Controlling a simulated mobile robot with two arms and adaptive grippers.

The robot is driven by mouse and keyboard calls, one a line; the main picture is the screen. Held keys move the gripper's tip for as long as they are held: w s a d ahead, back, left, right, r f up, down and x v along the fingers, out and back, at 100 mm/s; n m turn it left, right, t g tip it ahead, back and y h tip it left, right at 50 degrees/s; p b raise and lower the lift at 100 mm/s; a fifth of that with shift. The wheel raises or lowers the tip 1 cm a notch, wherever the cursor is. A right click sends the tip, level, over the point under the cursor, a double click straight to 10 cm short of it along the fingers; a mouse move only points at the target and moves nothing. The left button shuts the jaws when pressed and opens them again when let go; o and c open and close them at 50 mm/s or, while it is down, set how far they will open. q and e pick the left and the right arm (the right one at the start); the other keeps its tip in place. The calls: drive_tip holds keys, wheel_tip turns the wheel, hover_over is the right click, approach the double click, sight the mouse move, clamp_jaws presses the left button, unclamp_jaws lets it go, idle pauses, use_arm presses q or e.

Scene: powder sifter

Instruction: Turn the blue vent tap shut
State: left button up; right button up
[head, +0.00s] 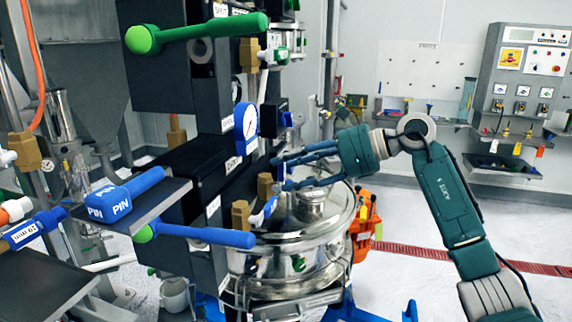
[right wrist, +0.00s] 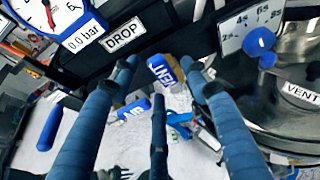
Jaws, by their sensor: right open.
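The blue tap handle marked VENT (right wrist: 163,70) shows in the right wrist view, in the gap between the fingers of my right gripper (right wrist: 163,86). The fingers are spread and no firm contact with the handle shows. In the head view my right gripper (head: 281,172) reaches in from the right, its open fingers pointing left toward brass valve fittings (head: 265,186) beside the dark panel. A small blue handle (head: 264,212) shows just below the fingers; I cannot tell whether it is the VENT one. My left gripper is not in view.
A round steel vessel (head: 275,265) stands below my right gripper. A blue-rimmed gauge (head: 246,126) is on the panel to the left; it also shows in the wrist view (right wrist: 48,14). Another blue handle (right wrist: 132,108) lies near the fingers. A blue lever (head: 208,236) sticks out lower left.

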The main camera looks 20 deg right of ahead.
drive_tip(key=shift+w+a+f, duration=0.2)
drive_tip(key=shift+w+a, duration=0.05)
drive_tip(key=shift+a, duration=0.1)
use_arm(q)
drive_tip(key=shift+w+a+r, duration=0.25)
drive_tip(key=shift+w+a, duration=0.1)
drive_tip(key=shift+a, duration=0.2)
use_arm(e)
clamp_jaws()
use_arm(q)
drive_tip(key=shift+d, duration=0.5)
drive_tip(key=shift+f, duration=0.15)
use_arm(e)
drive_tip(key=shift+s, duration=0.1)
